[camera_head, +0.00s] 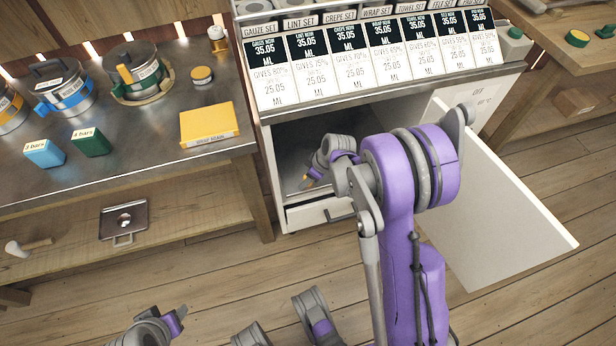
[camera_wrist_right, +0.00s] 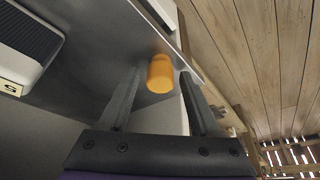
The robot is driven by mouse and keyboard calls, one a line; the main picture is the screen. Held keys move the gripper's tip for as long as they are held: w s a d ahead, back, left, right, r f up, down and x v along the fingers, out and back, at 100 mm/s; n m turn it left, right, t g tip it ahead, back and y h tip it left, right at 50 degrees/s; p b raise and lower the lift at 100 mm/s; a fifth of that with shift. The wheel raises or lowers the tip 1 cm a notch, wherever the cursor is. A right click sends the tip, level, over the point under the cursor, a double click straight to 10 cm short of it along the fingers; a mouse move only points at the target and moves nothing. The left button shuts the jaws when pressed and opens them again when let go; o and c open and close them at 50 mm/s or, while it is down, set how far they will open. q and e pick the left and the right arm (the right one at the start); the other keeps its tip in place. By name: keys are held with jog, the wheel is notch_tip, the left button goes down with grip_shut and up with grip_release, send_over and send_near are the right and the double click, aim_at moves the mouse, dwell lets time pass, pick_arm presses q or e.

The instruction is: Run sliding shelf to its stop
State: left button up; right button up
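A white cabinet with a steel top stands at the centre of the head view, its door (camera_head: 495,210) swung open to the right. Inside is a grey metal surface (camera_head: 290,145) that may be the sliding shelf; it also appears in the right wrist view (camera_wrist_right: 85,50). My right arm reaches into the opening, and its gripper (camera_head: 308,182) is low inside, partly hidden by its wrist. In the wrist view its fingers are apart, with an orange cylinder (camera_wrist_right: 160,73), perhaps a knob, between or just beyond the tips; contact is unclear. My left gripper (camera_head: 180,314) is low at left, away from the cabinet.
A white front panel with a dark handle (camera_head: 340,217) sits below the opening. A steel bench (camera_head: 150,185) at left holds pots, small boxes and a yellow box (camera_head: 209,124). A wooden table (camera_head: 565,45) stands at right. The plank floor in front is partly clear.

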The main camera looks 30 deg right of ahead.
aim_at(298, 164)
grip_shut()
jog(key=w, duration=0.2)
jog(key=w+d, duration=0.1)
jog(key=w, duration=0.4)
jog(key=shift+w+d, duration=0.2)
jog(key=shift+d, duration=0.2)
pick_arm(q)
jog(key=shift+f, duration=0.1)
pick_arm(e)
jog(key=shift+o, duration=0.9)
grip_release()
jog(key=shift+s, duration=0.1)
jog(key=shift+s, duration=0.1)
